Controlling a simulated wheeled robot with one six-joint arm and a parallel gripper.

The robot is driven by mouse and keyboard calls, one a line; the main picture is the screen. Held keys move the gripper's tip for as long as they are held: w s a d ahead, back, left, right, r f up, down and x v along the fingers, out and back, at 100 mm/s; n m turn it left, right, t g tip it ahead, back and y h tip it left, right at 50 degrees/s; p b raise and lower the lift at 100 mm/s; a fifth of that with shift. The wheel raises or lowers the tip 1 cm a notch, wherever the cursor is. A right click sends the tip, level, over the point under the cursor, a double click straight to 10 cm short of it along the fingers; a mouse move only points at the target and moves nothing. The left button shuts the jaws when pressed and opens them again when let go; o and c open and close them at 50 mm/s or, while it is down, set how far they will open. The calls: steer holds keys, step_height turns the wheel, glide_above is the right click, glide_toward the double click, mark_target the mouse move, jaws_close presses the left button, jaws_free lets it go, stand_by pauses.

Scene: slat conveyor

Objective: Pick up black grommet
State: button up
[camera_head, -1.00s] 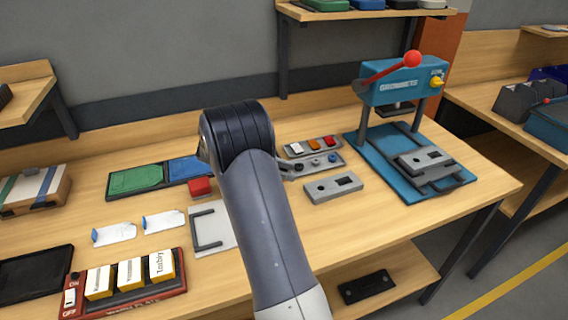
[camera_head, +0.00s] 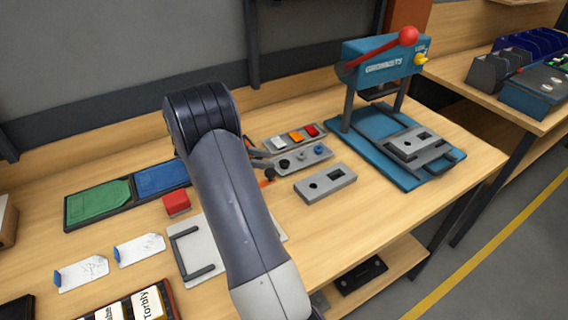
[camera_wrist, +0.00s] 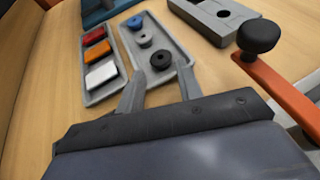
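The black grommet (camera_wrist: 160,60) is a small dark ring at the near end of a grey tray (camera_wrist: 178,45). A grey grommet (camera_wrist: 145,40) and a blue grommet (camera_wrist: 134,22) sit in line beyond it. In the head view the black grommet (camera_head: 284,164) is at the tray's left end. My gripper (camera_wrist: 162,75) is open and empty. Its two fingertips stand apart, one on each side of the black grommet's line, with the grommet just ahead between them. I cannot tell the height of the tips above the tray.
A tray of white, orange and red pieces (camera_wrist: 98,56) lies left of the grommet tray. An orange lever with a black knob (camera_wrist: 259,37) stands close on the right. A grey slotted block (camera_head: 325,184) lies nearby. The blue grommet press (camera_head: 383,62) stands behind to the right.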

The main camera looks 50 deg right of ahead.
mark_target(284, 162)
steer(key=p+x, duration=0.1)
steer(key=x, duration=0.4)
steer(key=shift+c, duration=0.5)
steer(key=c, duration=0.5)
step_height(284, 162, up, 10)
steer(key=shift+b, duration=0.35)
